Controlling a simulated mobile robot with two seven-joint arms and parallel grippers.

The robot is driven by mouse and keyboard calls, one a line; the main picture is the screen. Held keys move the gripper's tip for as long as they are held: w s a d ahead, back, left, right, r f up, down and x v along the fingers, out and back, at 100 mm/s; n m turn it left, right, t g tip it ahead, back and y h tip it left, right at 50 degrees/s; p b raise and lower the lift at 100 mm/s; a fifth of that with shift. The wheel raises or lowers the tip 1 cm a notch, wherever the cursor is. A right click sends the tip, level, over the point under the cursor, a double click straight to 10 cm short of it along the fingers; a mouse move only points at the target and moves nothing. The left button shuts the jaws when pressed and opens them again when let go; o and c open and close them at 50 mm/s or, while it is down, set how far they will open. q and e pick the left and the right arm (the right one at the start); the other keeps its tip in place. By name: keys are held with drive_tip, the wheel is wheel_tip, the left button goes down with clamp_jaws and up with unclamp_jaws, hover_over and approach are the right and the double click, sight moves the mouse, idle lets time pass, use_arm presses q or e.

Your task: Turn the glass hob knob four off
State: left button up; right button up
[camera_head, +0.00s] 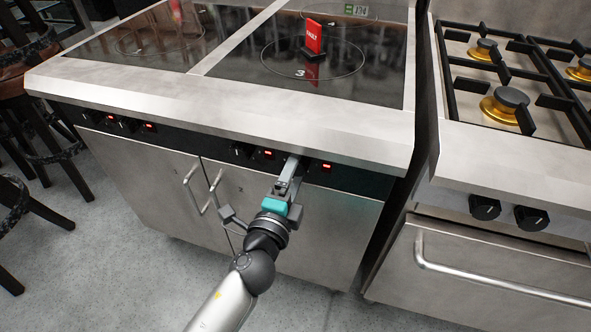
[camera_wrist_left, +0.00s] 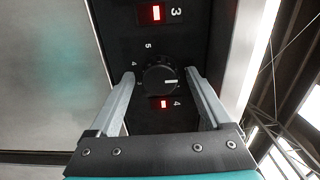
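The knob four (camera_wrist_left: 160,80) is a round black knob on the dark control strip, with a white pointer line that points right in the left wrist view. A printed 4 and a lit red display (camera_wrist_left: 164,104) sit beside it. My left gripper (camera_wrist_left: 160,77) is open, with one finger on either side of the knob and a small gap visible on each side. In the head view my left gripper (camera_head: 292,172) is at the hob's front strip and hides the knob; a lit red display (camera_head: 326,166) shows to its right. My right gripper is not in view.
The glass hob (camera_head: 375,80) has a steel front edge overhanging the strip. A red sign (camera_head: 314,37) stands on it. Other knobs and red displays (camera_head: 268,153) lie left along the strip. A gas range (camera_head: 505,190) is at the right, stools (camera_head: 40,130) at the left.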

use_arm(q)
drive_tip(key=b+v, duration=0.3)
drive_tip(key=v, duration=1.2)
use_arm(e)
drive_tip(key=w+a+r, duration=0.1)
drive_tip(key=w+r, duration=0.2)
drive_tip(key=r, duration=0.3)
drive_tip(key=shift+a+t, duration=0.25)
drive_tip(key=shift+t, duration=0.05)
use_arm(q)
drive_tip(key=shift+s+a, duration=0.1)
